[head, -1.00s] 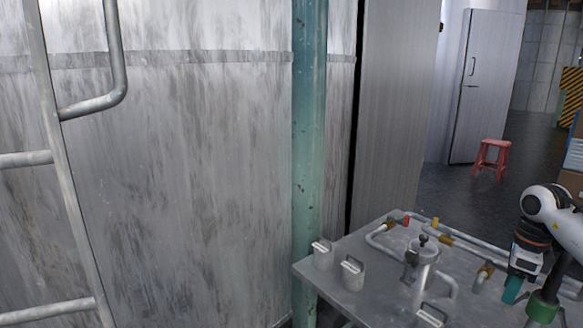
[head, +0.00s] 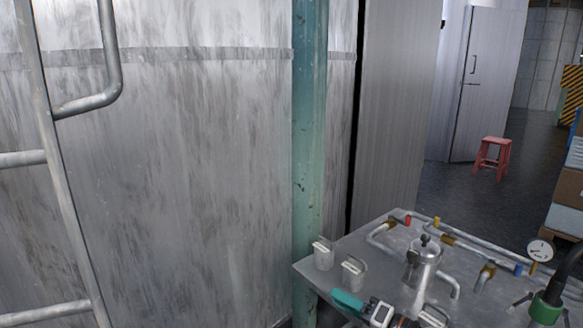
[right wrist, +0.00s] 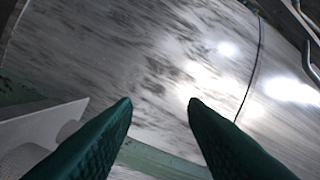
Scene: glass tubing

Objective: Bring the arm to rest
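My right gripper (head: 345,301) is low in the head view, over the front part of the metal table (head: 345,248). It points left, and only its teal finger end and part of the wrist show there. In the right wrist view its two dark green fingers (right wrist: 160,104) stand apart with nothing between them. That view looks at a streaked grey metal surface (right wrist: 150,45) beyond the fingertips. My left gripper is not in view.
Metal mugs (head: 353,272) and a lidded pot (head: 424,262) stand on the table near the right gripper. Pipes (head: 470,248) and a round gauge (head: 540,250) are farther right. A teal post (head: 309,140) rises behind the table's left corner. A red stool (head: 493,155) stands beyond.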

